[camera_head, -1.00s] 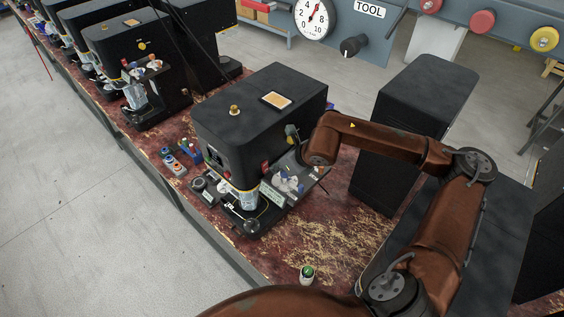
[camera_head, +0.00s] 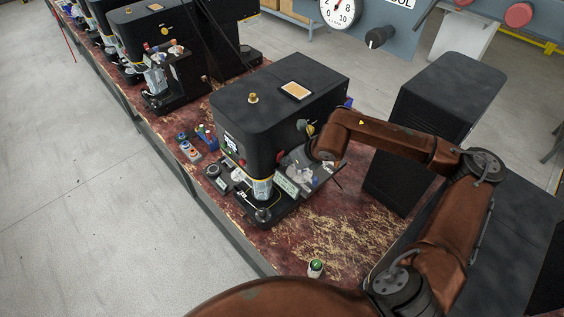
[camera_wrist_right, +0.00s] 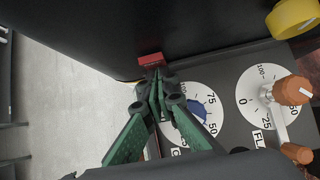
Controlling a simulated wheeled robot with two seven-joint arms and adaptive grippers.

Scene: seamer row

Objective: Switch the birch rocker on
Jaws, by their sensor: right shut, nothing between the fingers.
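A red rocker-like switch (camera_wrist_right: 151,60) sits at the base of the dark machine body in the right wrist view. No birch label can be read on it. In the head view, the red switch (camera_head: 281,157) shows at the front corner of the nearest black machine (camera_head: 275,105). My right gripper (camera_wrist_right: 156,82) has green fingers shut together and empty. Their tips appear just below the red switch; I cannot tell whether they touch it. In the head view the right gripper (camera_head: 300,157) is small and partly hidden by its wrist. My left gripper is not in view.
Beside the fingers are a dial with a blue knob (camera_wrist_right: 197,108) and a dial with an orange-ended lever (camera_wrist_right: 275,107). A yellow knob (camera_wrist_right: 293,17) is at upper right. A green-topped button (camera_head: 316,266) stands on the worn red bench (camera_head: 335,240). A black cabinet (camera_head: 440,115) stands behind my arm.

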